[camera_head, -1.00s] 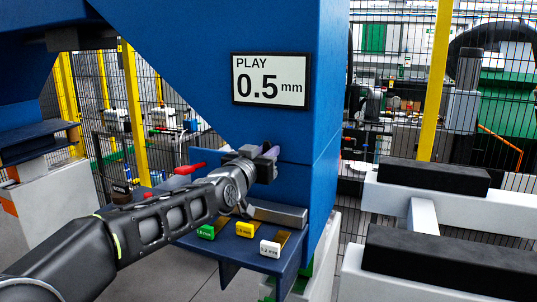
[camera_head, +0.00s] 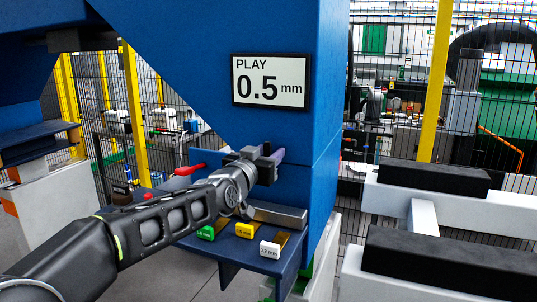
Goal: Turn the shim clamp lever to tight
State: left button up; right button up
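My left gripper (camera_head: 262,158) is at the lower face of the blue column, below the display. A small purple piece (camera_head: 278,156) shows at its fingertips. I cannot tell whether this is part of the clamp lever or of the gripper. The fingers are seen from behind, so their opening and any grip are hidden. A red handle-like piece (camera_head: 189,169) sticks out to the left of the gripper, apart from the fingertips. I cannot tell for sure which part is the shim clamp lever. The display (camera_head: 270,81) reads PLAY 0.5 mm. My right gripper is out of view.
Green (camera_head: 206,232), yellow (camera_head: 246,230) and white (camera_head: 270,249) shim tags lie on the blue shelf below my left forearm. A grey metal bar (camera_head: 275,214) lies behind them. White beams with black pads (camera_head: 434,176) stand at the right. Mesh fencing stands behind.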

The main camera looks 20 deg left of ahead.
pick_arm(q)
jog(key=s, duration=0.7)
jog(key=shift+s+a, duration=0.25)
jog(key=shift+s, duration=0.1)
